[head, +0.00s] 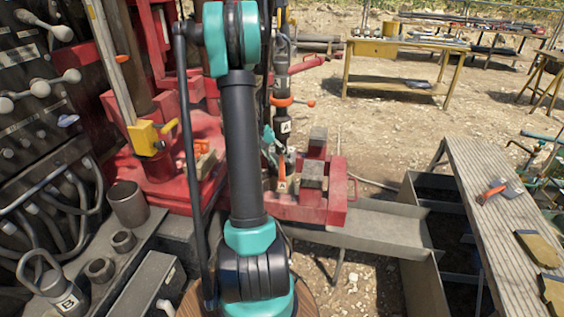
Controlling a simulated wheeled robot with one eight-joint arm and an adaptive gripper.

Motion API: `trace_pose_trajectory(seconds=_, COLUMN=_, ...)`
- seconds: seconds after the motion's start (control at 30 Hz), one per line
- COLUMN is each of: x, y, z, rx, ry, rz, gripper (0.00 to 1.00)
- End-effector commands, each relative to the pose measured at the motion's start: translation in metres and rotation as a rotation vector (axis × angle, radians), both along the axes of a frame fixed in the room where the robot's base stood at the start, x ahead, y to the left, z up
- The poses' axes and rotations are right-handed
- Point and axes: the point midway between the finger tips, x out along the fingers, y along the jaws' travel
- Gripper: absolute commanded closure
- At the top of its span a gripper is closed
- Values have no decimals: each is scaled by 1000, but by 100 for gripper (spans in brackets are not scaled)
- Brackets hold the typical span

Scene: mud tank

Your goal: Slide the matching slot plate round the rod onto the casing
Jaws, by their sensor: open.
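A dark upright rod (281,75) stands behind my arm, marked with a white A label and ringed by an orange collar with a side handle. Below it, an orange-handled piece (282,168), with what looks like a small A tag, is at the red casing area (309,207). I cannot tell whether its plate surrounds the rod. Teal parts of my gripper (268,146) show just left of the rod, close to the orange handle. It is open; its fingertips are mostly hidden by my arm. A grey plate with an orange handle (500,189) lies on the right-hand bench.
The wooden bench (463,170) also carries tan pads (538,246). Metal troughs (375,228) lie between it and the red machine. Levers and hoses (45,130) crowd the left. A B-marked lifting piece (66,299) sits lower left. A yellow table (392,84) stands behind on open ground.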

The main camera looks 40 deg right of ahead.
Motion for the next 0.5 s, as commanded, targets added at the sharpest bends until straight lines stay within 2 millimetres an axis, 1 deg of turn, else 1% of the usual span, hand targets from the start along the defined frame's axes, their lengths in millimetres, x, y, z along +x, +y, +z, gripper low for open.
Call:
trace_pose_trajectory(seconds=0.17, x=10, y=13, z=25, rx=0, ry=0, rz=3, gripper=59)
trace_pose_trajectory(seconds=0.4, x=26, y=35, z=65, rx=-1, ry=1, rz=2, gripper=59)
trace_pose_trajectory(seconds=0.5, x=32, y=42, z=79, rx=-1, ry=0, rz=2, gripper=59)
